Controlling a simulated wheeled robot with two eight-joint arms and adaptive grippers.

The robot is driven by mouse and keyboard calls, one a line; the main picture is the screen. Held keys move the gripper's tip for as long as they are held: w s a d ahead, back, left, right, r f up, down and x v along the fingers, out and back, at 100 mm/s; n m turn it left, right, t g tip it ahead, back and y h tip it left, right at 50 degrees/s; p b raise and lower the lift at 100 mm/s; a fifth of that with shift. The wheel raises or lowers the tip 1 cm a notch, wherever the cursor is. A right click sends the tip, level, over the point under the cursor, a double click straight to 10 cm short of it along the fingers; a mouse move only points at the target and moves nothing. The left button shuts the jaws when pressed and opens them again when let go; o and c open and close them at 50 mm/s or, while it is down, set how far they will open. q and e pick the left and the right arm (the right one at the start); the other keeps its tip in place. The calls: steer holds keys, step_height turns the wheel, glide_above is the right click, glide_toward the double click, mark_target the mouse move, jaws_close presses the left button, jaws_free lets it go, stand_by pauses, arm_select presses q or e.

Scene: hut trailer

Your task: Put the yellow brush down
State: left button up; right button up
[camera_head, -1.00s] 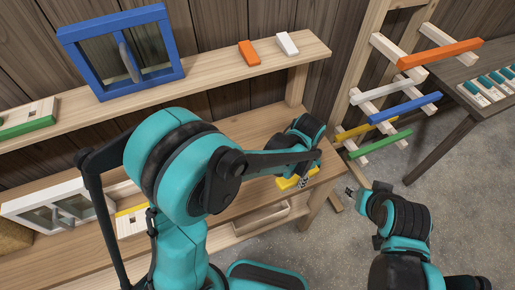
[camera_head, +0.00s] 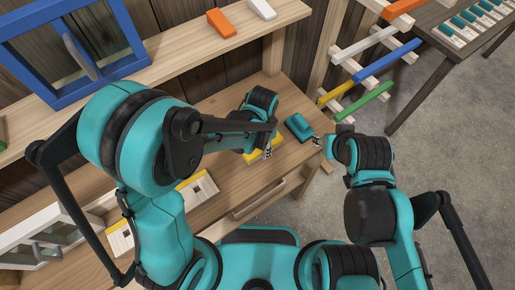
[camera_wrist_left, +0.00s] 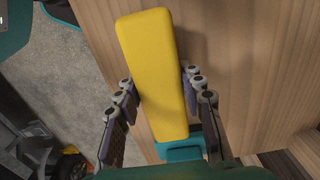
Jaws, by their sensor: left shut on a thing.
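The yellow brush (camera_head: 262,152) is at the wooden workbench (camera_head: 215,160), partly hidden by my left arm in the head view. In the left wrist view the yellow brush (camera_wrist_left: 152,62) is a long yellow block with a teal end, between the two fingers. My left gripper (camera_head: 266,152) is shut on it; it also shows in the left wrist view (camera_wrist_left: 158,95). The brush lies over the bench's front edge in that view. I cannot tell whether it touches the wood. My right gripper (camera_head: 321,142) is at the bench's right end; its finger opening is unclear.
A teal object (camera_head: 299,126) lies on the bench beside my right gripper. An orange block (camera_head: 221,22) and a white block (camera_head: 262,9) lie on the upper shelf, with a blue-framed window (camera_head: 75,50) to the left. A peg rack holds coloured bars, including a green one (camera_head: 363,102).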

mark_target(262, 151)
arm_select(q)
step_height(262, 151, down, 3)
steer(key=shift+d+f+b, duration=0.1)
steer(key=shift+f+b, duration=0.05)
steer(key=shift+b, duration=0.75)
steer(key=shift+w+d+f, duration=0.1)
steer(key=shift+w, duration=0.05)
steer(key=o, duration=1.2)
arm_select(e)
steer(key=f, duration=0.2)
steer(key=shift+w+d+f, duration=0.25)
steer(key=shift+w+f, duration=0.05)
steer(key=shift+w, duration=0.1)
steer(key=shift+r, duration=0.1)
